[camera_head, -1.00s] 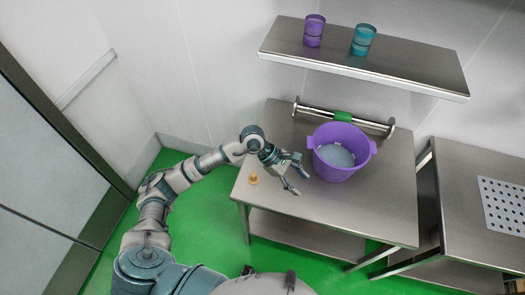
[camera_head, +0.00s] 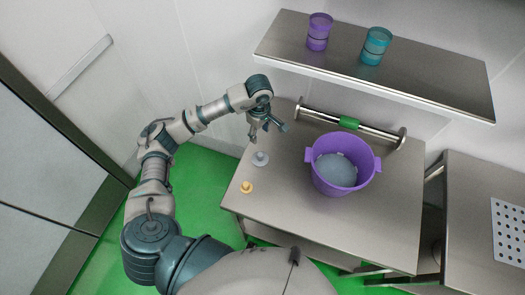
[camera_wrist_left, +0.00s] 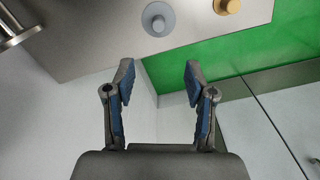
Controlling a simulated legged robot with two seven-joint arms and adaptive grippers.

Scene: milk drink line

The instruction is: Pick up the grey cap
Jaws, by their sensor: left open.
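The grey cap (camera_head: 260,158) is a small round disc with a raised knob. It lies on the steel table (camera_head: 300,207) near its left edge. It also shows at the top of the left wrist view (camera_wrist_left: 158,19). My left gripper (camera_head: 268,134) is open and empty, just beyond the cap in the head view and apart from it. In the left wrist view the cap lies ahead of the two spread fingers (camera_wrist_left: 160,68), roughly in line with the gap between them. My right gripper is not in view.
A yellow-orange cap (camera_head: 246,187) lies near the grey one. A purple bucket (camera_head: 341,184) with grey contents stands to the right. A shelf (camera_head: 400,81) above holds a purple and a teal container.

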